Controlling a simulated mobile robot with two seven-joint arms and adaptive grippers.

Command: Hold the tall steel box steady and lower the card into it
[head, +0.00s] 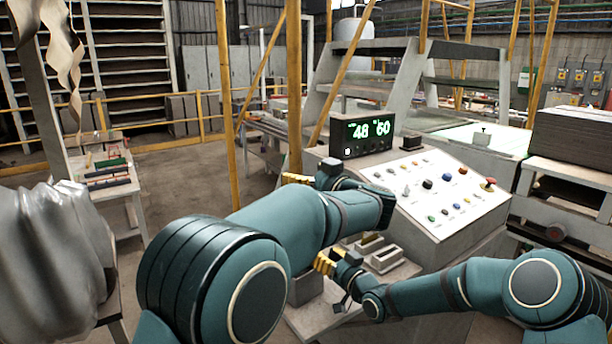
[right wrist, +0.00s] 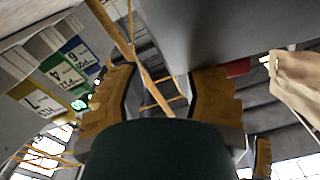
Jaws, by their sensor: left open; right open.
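A grey box (head: 306,290), which looks like the tall steel box, stands below my right gripper in the head view, partly hidden by my left arm. In the right wrist view, a broad plain grey surface (right wrist: 205,30) fills the upper middle; I cannot tell if it is the same box. Numbered yellow, green and blue cards (right wrist: 66,80) show at the left there; I cannot tell which is the task's card. My right gripper (head: 325,262) is open, its yellow fingers apart and empty. My left gripper (head: 296,180) is open, higher and farther back, its fingers partly hidden.
A sloped control panel (head: 440,190) with buttons stands right of my grippers, with a green-digit display (head: 368,131) behind. A slotted grey holder (head: 386,259) lies just right of my right gripper. A crumpled silvery bulk (head: 50,250) is at the left. Floor (head: 190,180) is open behind.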

